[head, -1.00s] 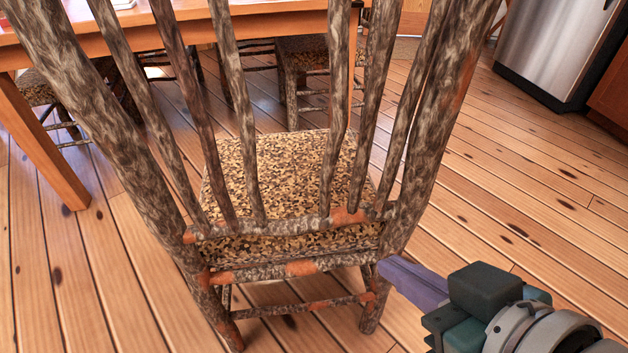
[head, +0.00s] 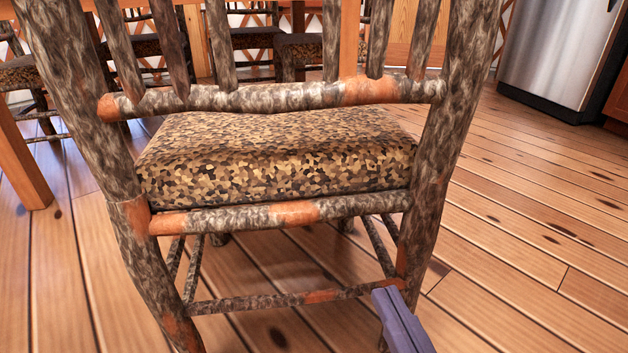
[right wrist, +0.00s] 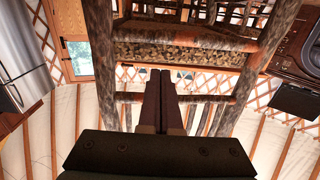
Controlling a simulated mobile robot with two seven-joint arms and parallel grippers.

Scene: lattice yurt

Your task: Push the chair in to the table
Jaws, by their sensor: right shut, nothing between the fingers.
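The chair (head: 275,160) stands upright with its back towards me. It has rough bark-like posts and a speckled brown cushion, and fills the middle of the head view. Its underside and rungs also show in the right wrist view (right wrist: 185,60). The table's leg (head: 20,165) stands on the left beyond the chair; most of the tabletop is out of view. My right gripper (head: 382,300) is shut and empty, low at the chair's right rear leg; I cannot tell whether it touches. In the right wrist view the closed fingers (right wrist: 160,80) point towards the chair. My left gripper is not in view.
Several similar chairs (head: 255,45) stand beyond, around the table. A steel fridge (head: 555,50) stands at the back right. The plank floor (head: 520,220) to the right of the chair is clear.

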